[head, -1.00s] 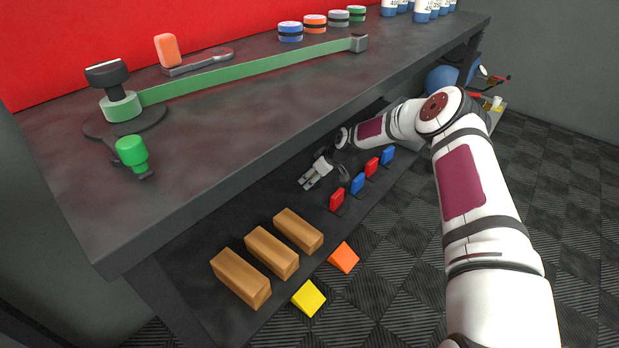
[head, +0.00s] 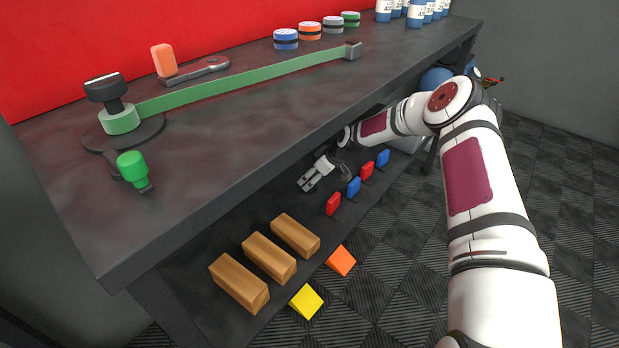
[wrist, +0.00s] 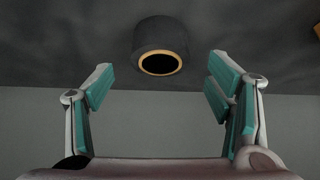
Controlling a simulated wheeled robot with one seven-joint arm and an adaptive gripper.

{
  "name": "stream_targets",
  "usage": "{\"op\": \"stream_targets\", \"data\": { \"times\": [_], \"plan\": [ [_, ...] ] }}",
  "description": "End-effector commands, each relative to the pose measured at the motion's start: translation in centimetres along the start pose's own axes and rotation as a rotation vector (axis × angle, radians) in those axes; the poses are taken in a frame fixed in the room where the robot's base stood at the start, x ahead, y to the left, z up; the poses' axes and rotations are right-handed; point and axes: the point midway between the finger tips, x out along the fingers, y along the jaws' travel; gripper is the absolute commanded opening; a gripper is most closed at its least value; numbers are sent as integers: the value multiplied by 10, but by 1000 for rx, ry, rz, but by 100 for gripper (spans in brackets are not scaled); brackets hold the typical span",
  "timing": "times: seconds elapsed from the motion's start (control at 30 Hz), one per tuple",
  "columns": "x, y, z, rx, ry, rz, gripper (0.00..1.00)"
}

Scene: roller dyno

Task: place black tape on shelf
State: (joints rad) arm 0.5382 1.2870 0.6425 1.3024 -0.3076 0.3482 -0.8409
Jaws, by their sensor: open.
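In the wrist view, a roll of black tape (wrist: 160,35) with a tan inner ring rests against a dark surface, ahead of my gripper (wrist: 160,80). My gripper is open and empty, with one teal-padded finger on each side of the roll's line. The roll appears centred between them, near or just past the fingertips; touching cannot be seen. In the head view my gripper (head: 308,184) is low over the lower shelf (head: 215,318), under the bench top. I cannot make out the tape there.
Brown blocks (head: 238,283) and red and blue pieces (head: 333,204) stand on the lower shelf. Yellow (head: 306,302) and orange (head: 341,260) wedges are near its front edge. The bench top (head: 230,130) overhangs my arm and carries a green strap (head: 250,82), colored rolls (head: 286,39) and bottles.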

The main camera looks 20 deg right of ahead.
Motion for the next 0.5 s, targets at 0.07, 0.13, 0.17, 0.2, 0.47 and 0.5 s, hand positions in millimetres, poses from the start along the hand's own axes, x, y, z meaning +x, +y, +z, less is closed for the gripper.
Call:
{"op": "stream_targets", "data": {
  "times": [0.07, 0.13, 0.17, 0.2, 0.47, 0.5],
  "plan": [
    [-17, 1, -2, 0, 0, 1, 74],
    [-26, 0, -1, 1, 0, 0, 74],
    [-29, 0, -1, 1, 0, 0, 74],
    [-32, 0, -1, 0, 0, 0, 74],
    [-39, -1, 0, -1, 0, -1, 74],
    [-39, -1, 0, -1, 0, -1, 74]
  ]
}}
